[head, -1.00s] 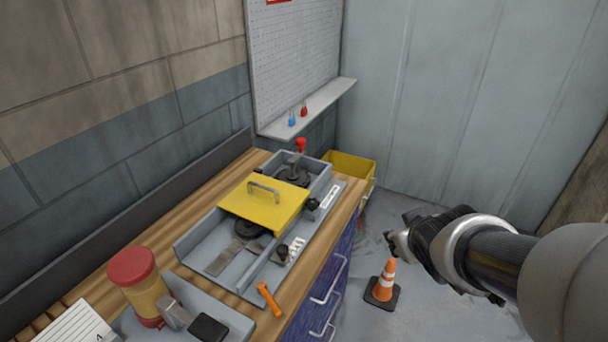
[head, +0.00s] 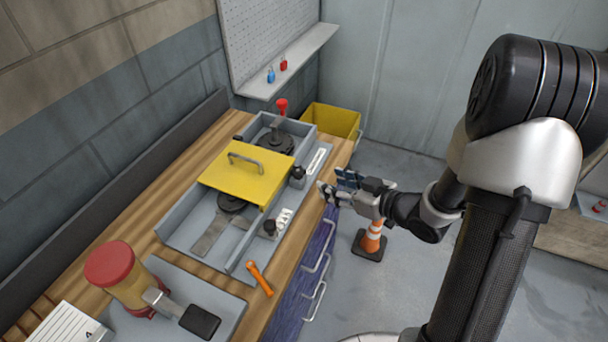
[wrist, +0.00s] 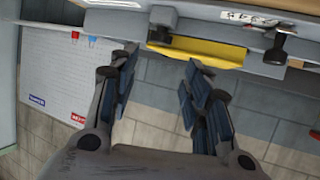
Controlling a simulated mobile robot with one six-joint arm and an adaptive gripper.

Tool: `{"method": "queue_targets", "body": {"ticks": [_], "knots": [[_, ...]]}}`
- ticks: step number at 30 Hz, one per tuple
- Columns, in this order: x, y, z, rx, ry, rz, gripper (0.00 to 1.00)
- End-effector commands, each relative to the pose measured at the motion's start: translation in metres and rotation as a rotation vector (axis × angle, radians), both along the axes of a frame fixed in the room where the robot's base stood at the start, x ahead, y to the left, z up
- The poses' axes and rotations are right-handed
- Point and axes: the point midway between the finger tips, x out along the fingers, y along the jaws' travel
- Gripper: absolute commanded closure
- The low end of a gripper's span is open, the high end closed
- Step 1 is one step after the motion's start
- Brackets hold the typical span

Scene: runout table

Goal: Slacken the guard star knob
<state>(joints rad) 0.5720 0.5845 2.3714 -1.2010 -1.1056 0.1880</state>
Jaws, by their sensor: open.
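The yellow guard (head: 262,186) with its grey handle covers the middle of a grey machine tray on the bench. A dark knob (head: 298,177) stands at the guard's right edge. Another dark knob (head: 270,229) stands nearer, beside a white marked strip. Both knobs show in the wrist view, the far one (wrist: 160,32) and the near one (wrist: 276,48). I cannot tell which is the star knob. My gripper (head: 334,187) is open and empty, right of the bench edge and apart from both knobs. In the wrist view its fingers (wrist: 160,68) spread below the guard's yellow edge (wrist: 205,54).
An orange tool (head: 260,279) lies on the bench's front edge. A red-lidded jar (head: 115,272) stands near left. A red-topped lever (head: 281,108) rises behind the guard. A yellow bin (head: 330,119) is beyond the bench. An orange cone (head: 371,240) stands on the floor.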

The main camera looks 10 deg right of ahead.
Motion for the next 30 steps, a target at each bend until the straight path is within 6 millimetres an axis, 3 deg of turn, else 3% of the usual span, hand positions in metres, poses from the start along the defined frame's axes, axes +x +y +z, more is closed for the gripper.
{"method": "queue_targets", "body": {"ticks": [9,15,21,30], "knots": [[0.056,0.036,-0.03,-0.001,0.001,0.004,0.56],[0.083,0.052,-0.042,-0.001,0.0,0.003,0.56],[0.096,0.059,-0.048,-0.001,0.002,0.0,0.56],[0.098,0.06,-0.047,-0.001,0.002,-0.001,0.56]]}}
